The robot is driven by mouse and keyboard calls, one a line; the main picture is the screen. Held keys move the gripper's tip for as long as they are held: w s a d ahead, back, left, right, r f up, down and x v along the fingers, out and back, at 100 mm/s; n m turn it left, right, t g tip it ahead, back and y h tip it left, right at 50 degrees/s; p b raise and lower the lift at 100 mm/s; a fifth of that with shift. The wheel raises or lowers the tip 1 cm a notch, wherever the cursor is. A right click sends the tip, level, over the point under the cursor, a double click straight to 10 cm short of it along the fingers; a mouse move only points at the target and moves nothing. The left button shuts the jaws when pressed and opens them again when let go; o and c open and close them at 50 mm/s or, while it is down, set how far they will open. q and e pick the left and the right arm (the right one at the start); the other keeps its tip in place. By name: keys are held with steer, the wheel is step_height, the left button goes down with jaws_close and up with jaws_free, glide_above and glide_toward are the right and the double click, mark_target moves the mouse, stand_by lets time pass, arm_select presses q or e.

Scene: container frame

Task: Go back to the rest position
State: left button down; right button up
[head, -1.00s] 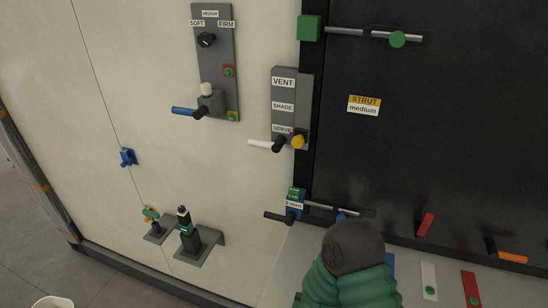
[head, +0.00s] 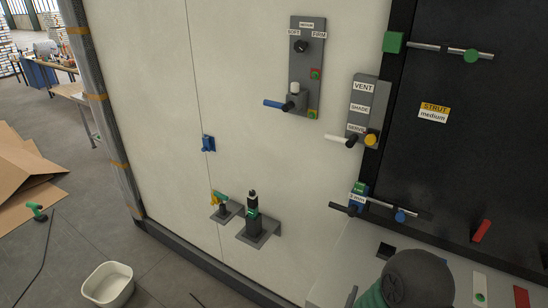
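Neither of my grippers shows in the head view. A dark rounded cap (head: 418,278) over a green ribbed sleeve (head: 372,297) shows at the bottom right; it looks like part of my own arm, and no fingers can be made out on it. A grey control panel (head: 305,65) with a dark knob, a blue lever (head: 274,103) and buttons is on the pale wall. A grey VENT box (head: 370,92) with a white lever (head: 338,138) and a yellow knob (head: 371,139) is right of it. Nothing is seen held.
Two small shelves (head: 258,237) with tools stick out low from the wall. A blue bracket (head: 208,143) is above them. The black panel (head: 480,170) at right carries rods with green ends. A white bin (head: 108,285) and cardboard (head: 25,180) lie on the floor at left.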

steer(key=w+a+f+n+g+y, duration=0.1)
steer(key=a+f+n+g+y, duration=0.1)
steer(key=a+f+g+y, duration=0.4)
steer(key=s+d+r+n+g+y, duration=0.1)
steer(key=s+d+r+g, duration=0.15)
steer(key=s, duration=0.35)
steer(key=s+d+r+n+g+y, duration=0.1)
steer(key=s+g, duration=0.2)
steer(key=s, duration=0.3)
arm_select(q)
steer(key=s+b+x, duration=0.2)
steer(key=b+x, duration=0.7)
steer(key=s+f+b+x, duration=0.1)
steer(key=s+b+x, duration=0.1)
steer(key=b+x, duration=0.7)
steer(key=shift+b, duration=0.3)
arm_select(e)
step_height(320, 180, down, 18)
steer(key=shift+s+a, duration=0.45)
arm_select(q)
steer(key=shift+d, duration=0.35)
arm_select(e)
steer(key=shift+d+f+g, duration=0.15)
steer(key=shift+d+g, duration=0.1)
